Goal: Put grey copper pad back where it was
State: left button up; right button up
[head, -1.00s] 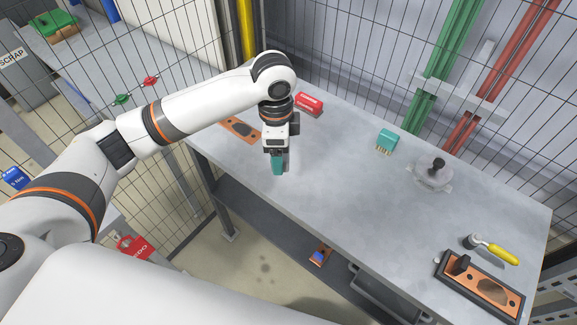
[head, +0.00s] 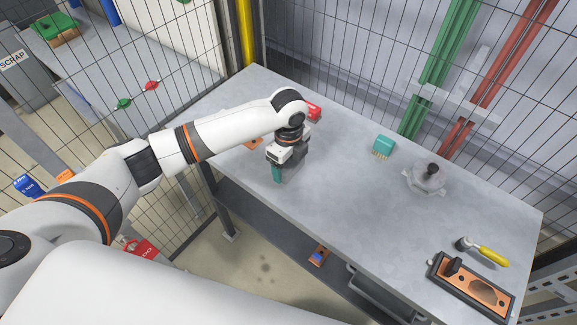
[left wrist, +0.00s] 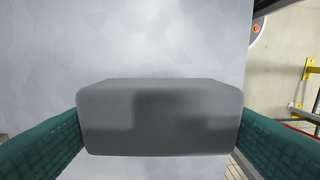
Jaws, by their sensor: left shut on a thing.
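My left gripper (head: 281,174) is shut on a grey block-shaped pad (left wrist: 160,118). In the left wrist view the pad sits between the two teal fingers and shows a plain grey face with a darker shaded patch. In the head view the gripper points down over the left part of the grey table (head: 335,205), near its front edge. I cannot tell whether the pad touches the tabletop. The wrist largely hides the pad there. My right gripper is not in view.
A teal brush (head: 383,146), a round grey fitting (head: 425,180), a yellow-handled tool (head: 488,254) and a framed copper plate (head: 480,293) stand rightward. The table's middle is clear.

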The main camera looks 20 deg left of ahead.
pick_arm(q)
notch_tip(320, 180, down, 2)
jog(key=shift+f, duration=0.3)
jog(key=shift+f, duration=0.2)
jog(key=o, duration=1)
jog(key=shift+r, duration=0.1)
